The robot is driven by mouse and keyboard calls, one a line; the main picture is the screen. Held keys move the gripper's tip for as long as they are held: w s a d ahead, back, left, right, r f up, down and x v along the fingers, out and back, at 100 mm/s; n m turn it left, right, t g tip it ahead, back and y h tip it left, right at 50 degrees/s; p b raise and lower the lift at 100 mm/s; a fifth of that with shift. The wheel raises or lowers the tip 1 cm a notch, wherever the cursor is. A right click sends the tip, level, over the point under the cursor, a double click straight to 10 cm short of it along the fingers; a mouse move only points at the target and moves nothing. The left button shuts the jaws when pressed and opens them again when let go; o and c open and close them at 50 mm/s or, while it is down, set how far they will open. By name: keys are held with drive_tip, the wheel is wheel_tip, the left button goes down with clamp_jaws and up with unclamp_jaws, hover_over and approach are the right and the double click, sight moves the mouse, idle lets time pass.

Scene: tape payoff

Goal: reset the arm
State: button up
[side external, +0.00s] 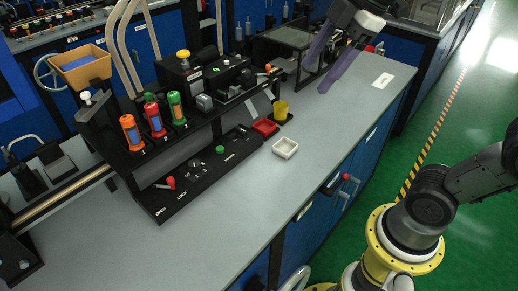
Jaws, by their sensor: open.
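My gripper (328,68) is at the top of the side external view, above the right part of the grey bench (235,215). Its two long purple fingers point down and to the left, with a gap between them. Nothing shows between the fingers. They appear apart from the small items on the bench.
A black machine (190,75) with orange, red and green cylinders stands along the bench's back. A black control panel (205,178) has a red-knobbed lever (171,182). The front bench surface is clear.

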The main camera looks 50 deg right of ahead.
drive_tip(key=s+d+f+m+t+h, duration=0.1)
drive_tip(key=s+d+f+m, duration=0.3)
drive_tip(key=s+f+m, duration=0.5)
wheel_tip(320, 180, down, 2)
drive_tip(key=m+h, duration=0.1)
drive_tip(key=m, duration=0.2)
drive_tip(key=shift+s, duration=0.15)
idle(1.0)
